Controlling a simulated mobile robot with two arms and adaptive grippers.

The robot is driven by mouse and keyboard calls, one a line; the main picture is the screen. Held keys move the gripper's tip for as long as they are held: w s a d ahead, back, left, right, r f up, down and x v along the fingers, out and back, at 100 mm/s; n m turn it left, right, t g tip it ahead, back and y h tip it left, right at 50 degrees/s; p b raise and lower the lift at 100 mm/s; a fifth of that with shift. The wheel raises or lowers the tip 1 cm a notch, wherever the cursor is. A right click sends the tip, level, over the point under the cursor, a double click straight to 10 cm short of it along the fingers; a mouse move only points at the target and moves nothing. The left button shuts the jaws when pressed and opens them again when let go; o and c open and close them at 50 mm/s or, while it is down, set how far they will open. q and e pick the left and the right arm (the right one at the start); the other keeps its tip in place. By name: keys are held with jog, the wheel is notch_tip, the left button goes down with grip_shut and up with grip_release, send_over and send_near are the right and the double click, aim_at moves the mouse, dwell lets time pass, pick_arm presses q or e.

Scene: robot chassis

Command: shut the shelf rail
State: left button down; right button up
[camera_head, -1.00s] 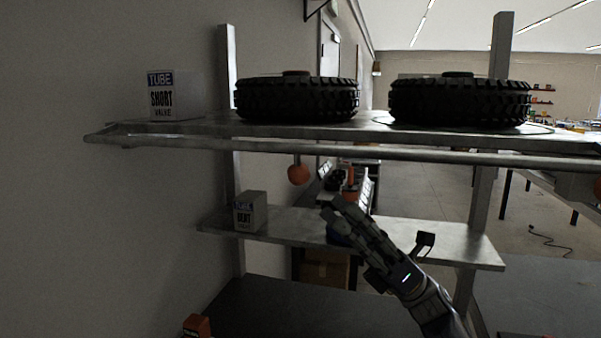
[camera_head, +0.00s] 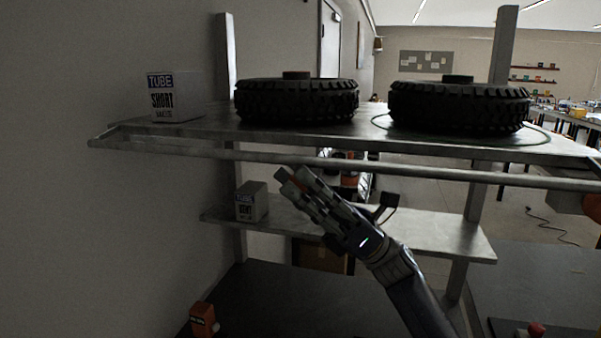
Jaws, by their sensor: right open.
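The shelf rail (camera_head: 330,161) is a long metal bar along the front of the upper shelf (camera_head: 215,124). Its left end bends back toward the shelf, and a gap shows between bar and shelf edge. My right gripper (camera_head: 287,178) is open, just below the rail left of the picture's middle. Its fingers point up and left. I cannot tell whether it touches the rail. My left gripper is not in view.
Two black tires (camera_head: 297,100) (camera_head: 458,106) and a white tube box (camera_head: 174,97) stand on the upper shelf. A smaller tube box (camera_head: 251,202) stands on the lower shelf (camera_head: 430,233). An orange box (camera_head: 203,320) is at the bottom left. Metal posts (camera_head: 229,60) rise at both sides.

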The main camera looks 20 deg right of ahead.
jog(key=shift+s+r, duration=0.1)
grip_shut()
jog(key=shift+a, duration=0.2)
jog(key=shift+m+t, duration=0.3)
jog(key=shift+t, duration=0.2)
